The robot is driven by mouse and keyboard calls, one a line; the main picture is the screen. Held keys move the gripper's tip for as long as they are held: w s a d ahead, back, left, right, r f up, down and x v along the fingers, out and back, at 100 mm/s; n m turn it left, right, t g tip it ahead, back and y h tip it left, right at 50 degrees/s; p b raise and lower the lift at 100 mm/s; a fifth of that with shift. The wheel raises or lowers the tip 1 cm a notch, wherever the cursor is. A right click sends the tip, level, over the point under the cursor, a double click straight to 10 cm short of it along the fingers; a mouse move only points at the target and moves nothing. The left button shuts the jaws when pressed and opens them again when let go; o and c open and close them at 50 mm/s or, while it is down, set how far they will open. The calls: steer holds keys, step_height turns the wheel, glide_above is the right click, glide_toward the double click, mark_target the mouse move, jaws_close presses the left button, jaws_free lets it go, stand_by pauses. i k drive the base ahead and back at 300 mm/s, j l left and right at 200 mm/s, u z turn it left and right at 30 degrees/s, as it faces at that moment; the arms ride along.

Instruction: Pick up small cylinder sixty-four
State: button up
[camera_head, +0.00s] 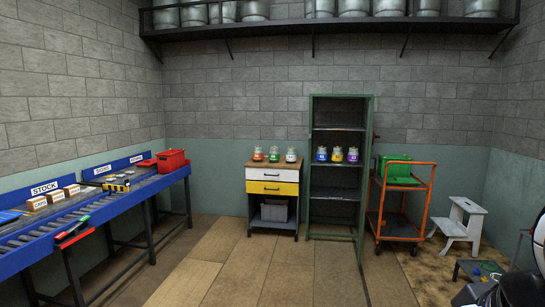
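I cannot make out any object marked as small cylinder sixty-four. Several small jars with coloured bodies and pale tops stand across the room, too small to read. A red jar (258,154), a green jar (274,154) and a white jar (291,156) stand on the wooden top of a small cabinet (272,188). A blue jar (322,154), an orange jar (337,155) and a purple jar (353,155) stand on a shelf of the green cabinet (340,107). My gripper's fingers are not in view. Dark and white parts at the lower right edge may be my arm.
A blue roller bench (77,216) with boxes and a red crate (171,161) runs along the left. An orange cart (402,198) with a green case (396,169) and white steps (460,223) stand right. Metal buckets line a high shelf. The middle floor is clear.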

mark_target(291, 156)
steer(key=i+z, duration=0.15)
steer(key=i, duration=5.45)
steer(key=i+u, duration=0.1)
steer(key=i, duration=0.8)
steer(key=i+l, duration=0.2)
steer(key=i, duration=0.75)
steer(key=j+u, duration=0.05)
